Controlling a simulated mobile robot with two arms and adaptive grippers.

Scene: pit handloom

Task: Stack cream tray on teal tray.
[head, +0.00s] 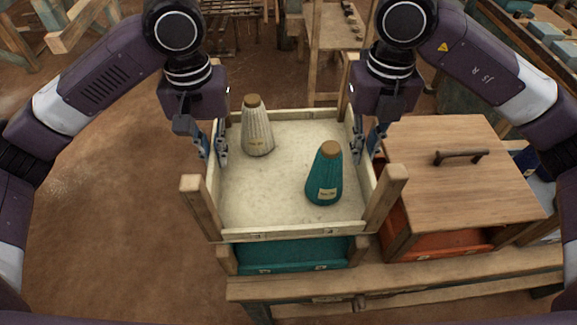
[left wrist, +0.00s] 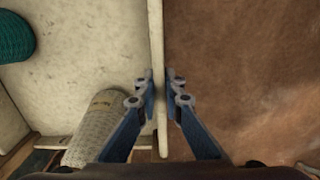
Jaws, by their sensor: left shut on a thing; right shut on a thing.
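The cream tray (head: 285,190) has wooden corner posts and sits directly above the teal tray (head: 293,255); whether they touch, I cannot tell. The cream tray holds a cream yarn cone (head: 257,132) at the back left and a teal yarn cone (head: 325,175) at the front right, both upright. My left gripper (head: 213,155) is shut on the cream tray's left wall. In the left wrist view its fingers (left wrist: 160,95) are on both sides of that thin wall. My right gripper (head: 366,150) is shut on the tray's right wall. Most of the teal tray is hidden underneath.
A wooden bench (head: 400,280) runs under the trays and to the right. An orange box (head: 440,243) with a wooden lid (head: 455,185) and dark handle stands close on the right. Wooden frames stand behind. The brown floor (head: 120,220) at left is clear.

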